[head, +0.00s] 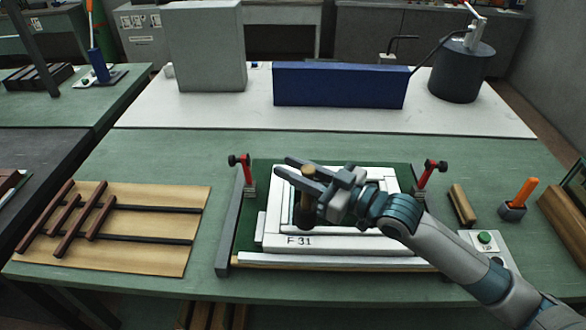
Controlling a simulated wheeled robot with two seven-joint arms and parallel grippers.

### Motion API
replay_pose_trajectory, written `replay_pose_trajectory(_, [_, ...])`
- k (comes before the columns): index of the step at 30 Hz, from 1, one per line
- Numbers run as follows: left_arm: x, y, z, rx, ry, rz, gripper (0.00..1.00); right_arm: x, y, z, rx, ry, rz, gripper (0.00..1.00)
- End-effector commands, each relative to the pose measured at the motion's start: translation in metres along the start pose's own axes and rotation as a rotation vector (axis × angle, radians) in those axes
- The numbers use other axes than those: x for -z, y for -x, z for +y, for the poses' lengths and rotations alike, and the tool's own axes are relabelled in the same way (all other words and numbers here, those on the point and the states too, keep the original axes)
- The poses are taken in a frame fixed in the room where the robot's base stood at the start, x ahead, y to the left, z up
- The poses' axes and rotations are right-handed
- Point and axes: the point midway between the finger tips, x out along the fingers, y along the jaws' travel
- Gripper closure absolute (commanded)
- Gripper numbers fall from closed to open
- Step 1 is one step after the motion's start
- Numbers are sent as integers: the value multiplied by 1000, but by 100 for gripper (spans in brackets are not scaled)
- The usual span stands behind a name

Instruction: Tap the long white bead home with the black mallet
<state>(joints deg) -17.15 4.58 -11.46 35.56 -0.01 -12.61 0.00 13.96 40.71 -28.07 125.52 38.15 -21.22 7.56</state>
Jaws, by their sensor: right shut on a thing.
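My right gripper (322,187) reaches in from the right, above the white frame (300,240) marked "F 31". It is shut on the mallet (304,215), a short tan and dark brown piece that shows upright at the fingers; the hand hides part of it. The frame lies flat on a green board. White strips line its inside edges, but the arm covers much of the far and right sides, and I cannot tell which strip is the long bead or how it sits. I cannot tell whether the mallet touches the frame. My left gripper is not in view.
Red-handled clamps stand at the left (240,172) and right (430,172) of the board. A plywood sheet (150,255) with dark strips lies left. A wooden block (462,205), an orange-handled tool (522,192) and a button box (486,240) are right. A blue block (340,85) stands behind.

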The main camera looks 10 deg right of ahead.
Motion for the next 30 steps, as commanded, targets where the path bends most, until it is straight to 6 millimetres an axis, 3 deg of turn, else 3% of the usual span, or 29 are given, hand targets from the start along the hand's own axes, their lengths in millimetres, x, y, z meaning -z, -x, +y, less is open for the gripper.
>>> replay_pose_trajectory(22, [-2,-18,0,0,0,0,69,-29,0,0,0,1,1,99])
replay_pose_trajectory(30, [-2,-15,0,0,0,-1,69,-27,0,0,0,-1,-2,99])
